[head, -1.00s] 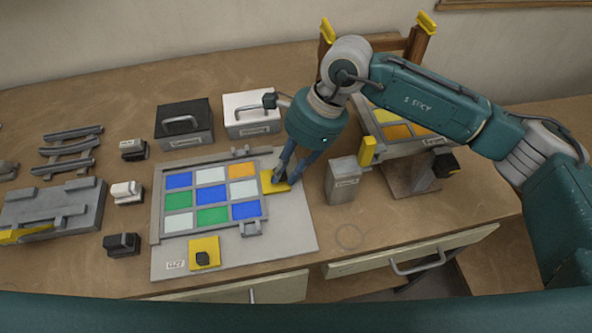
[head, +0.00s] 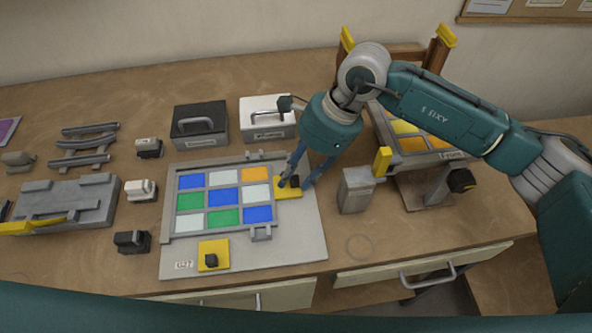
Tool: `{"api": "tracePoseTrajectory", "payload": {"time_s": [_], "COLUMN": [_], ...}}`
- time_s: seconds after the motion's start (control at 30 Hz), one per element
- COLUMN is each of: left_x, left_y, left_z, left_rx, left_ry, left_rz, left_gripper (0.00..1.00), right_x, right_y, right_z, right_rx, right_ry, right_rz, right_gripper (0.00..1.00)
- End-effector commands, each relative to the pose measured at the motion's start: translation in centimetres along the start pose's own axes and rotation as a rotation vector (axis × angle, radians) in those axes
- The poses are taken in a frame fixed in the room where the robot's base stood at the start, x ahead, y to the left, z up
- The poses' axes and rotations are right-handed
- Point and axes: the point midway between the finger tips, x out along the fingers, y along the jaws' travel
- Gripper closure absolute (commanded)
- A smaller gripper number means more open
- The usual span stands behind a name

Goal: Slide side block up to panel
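The panel (head: 223,201) is a framed grid of blue, green, white and orange glass panes on a grey board (head: 300,238). The yellow side block (head: 289,193), with a black knob, lies against or very close to the panel's right edge; I cannot tell if they touch. My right gripper (head: 295,184) is down at this block, its fingers spread on either side of the knob with space between. Another yellow block (head: 213,256) with a black knob lies in front of the panel, apart from it. My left gripper is out of view.
A grey metal box (head: 356,193) stands right of the board, beside a stand with a coloured panel (head: 408,138). Black (head: 200,126) and white (head: 268,119) cases stand behind. Several small blocks and a grey fixture (head: 65,203) lie left. The front right of the table is mostly clear.

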Motion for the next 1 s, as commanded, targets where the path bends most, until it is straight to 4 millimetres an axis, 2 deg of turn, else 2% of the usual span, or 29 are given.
{"api": "tracePoseTrajectory", "payload": {"time_s": [0.17, 0.4, 0.6, 0.77, 1.0], "left_x": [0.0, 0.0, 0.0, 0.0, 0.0], "left_y": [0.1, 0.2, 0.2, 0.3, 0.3], "left_z": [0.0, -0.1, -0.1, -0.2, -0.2], "left_rx": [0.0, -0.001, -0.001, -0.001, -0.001], "left_ry": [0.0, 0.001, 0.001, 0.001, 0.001], "left_rz": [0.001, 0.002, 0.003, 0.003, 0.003], "left_gripper": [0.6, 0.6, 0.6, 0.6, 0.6], "right_x": [-2.1, -7.3, -10.6, -11.8, -12.0], "right_y": [-0.1, -0.2, -0.1, -0.1, -0.1], "right_z": [-0.1, 0.0, 0.0, 0.0, 0.0], "right_rx": [0.0, 0.0, 0.0, -0.001, -0.001], "right_ry": [0.001, 0.0, 0.001, 0.0, 0.0], "right_rz": [-0.004, -0.006, -0.004, -0.002, -0.002], "right_gripper": [0.66, 0.66, 0.66, 0.66, 0.66]}}
